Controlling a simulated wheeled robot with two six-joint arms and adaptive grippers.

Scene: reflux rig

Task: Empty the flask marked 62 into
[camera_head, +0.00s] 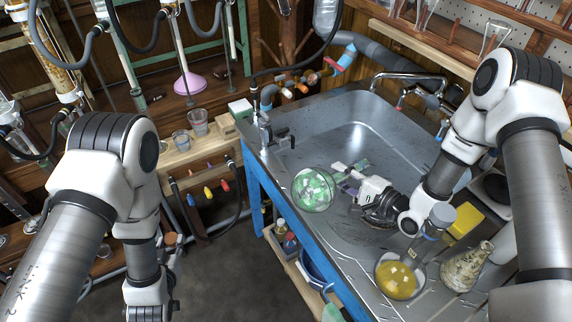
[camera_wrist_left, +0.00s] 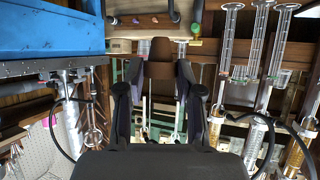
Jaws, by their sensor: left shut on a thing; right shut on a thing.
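No mark 62 is legible on any flask. A round glass flask with green and white patches (camera_head: 313,190) is at the sink bench's front edge, left of my right gripper (camera_head: 358,196). My right gripper is shut, seemingly on this flask's neck, which its fingers mostly hide. A round flask of yellow liquid (camera_head: 397,278) stands below my right wrist. A conical flask with a speckled, cloudy look (camera_head: 465,268) is right of it. My left gripper (camera_wrist_left: 160,80) is shut on a brown stopper-like piece (camera_wrist_left: 160,52); in the head view its fingertips are out of frame.
The steel sink (camera_head: 345,125) sits in a blue-framed bench (camera_head: 262,195), with taps behind. A yellow block (camera_head: 467,220) lies right of my right wrist. Small beakers (camera_head: 198,122) stand on a wooden shelf. Glass columns and hoses crowd the left wall. Open floor lies between my arms.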

